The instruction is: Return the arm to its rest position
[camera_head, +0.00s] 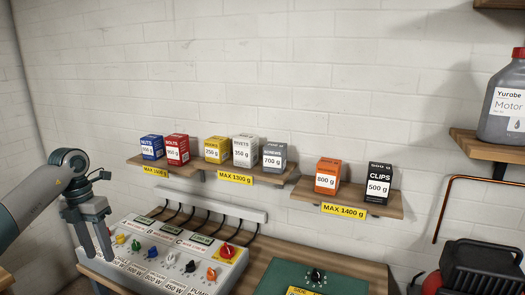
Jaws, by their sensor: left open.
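My left arm comes in from the left edge. Its grey gripper (92,246) hangs with the fingers pointing down at the left end of the switch panel (228,268). The gripper is open, and I see nothing between its fingers. I cannot tell whether the fingers touch the panel. My right gripper is not in view.
Wall shelves hold small boxes: blue nuts (151,148), red bolts (177,150), several more on the middle shelf, an orange box (327,176) and black clips (379,184). A motor oil jug (505,100) stands upper right.

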